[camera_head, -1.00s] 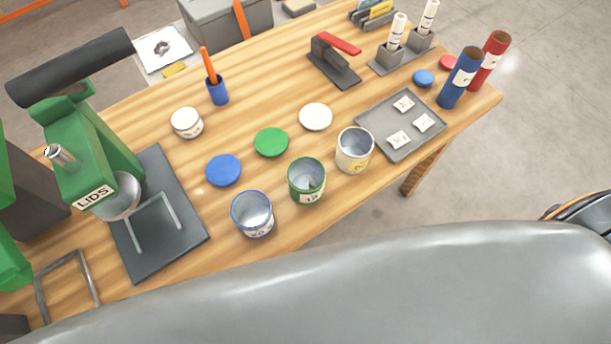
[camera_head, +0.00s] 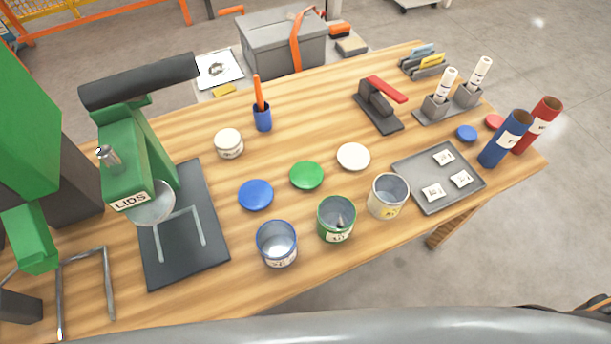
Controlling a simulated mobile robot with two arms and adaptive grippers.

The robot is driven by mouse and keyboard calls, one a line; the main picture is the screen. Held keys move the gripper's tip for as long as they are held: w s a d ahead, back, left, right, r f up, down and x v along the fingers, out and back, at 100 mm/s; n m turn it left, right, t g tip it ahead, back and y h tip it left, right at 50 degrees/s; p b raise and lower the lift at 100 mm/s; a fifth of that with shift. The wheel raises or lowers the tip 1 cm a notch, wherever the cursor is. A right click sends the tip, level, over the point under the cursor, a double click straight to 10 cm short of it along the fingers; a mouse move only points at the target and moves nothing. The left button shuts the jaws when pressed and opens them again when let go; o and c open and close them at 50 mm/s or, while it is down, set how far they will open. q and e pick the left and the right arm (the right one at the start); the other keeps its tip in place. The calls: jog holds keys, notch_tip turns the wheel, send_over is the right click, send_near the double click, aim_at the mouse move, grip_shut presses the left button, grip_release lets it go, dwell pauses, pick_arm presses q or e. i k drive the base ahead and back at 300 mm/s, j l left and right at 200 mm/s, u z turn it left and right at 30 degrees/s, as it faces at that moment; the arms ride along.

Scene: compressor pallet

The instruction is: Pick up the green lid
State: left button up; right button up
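The green lid (camera_head: 307,175) lies flat on the wooden table (camera_head: 330,108), near the middle of the view. A blue lid (camera_head: 256,195) lies to its left and a cream-white lid (camera_head: 353,156) to its right. A can with a green rim (camera_head: 336,219) stands upright in front of the green lid, apart from it. Nothing covers the green lid. Neither of my grippers shows in the head view.
A blue-rimmed can (camera_head: 277,244) and a cream can (camera_head: 388,195) flank the green can. A green press labelled LIDS (camera_head: 128,170) stands left. A grey tray (camera_head: 440,205), red-handled stapler (camera_head: 377,106), blue pen cup (camera_head: 262,118) and small white jar (camera_head: 229,143) stand around.

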aim_at(307, 174)
jog(key=u, duration=0.65)
jog(key=k+l+u, duration=0.55)
jog(key=l+u, duration=0.15)
jog(key=k+l+u, duration=0.35)
jog(key=k, duration=0.2)
jog(key=l, duration=0.05)
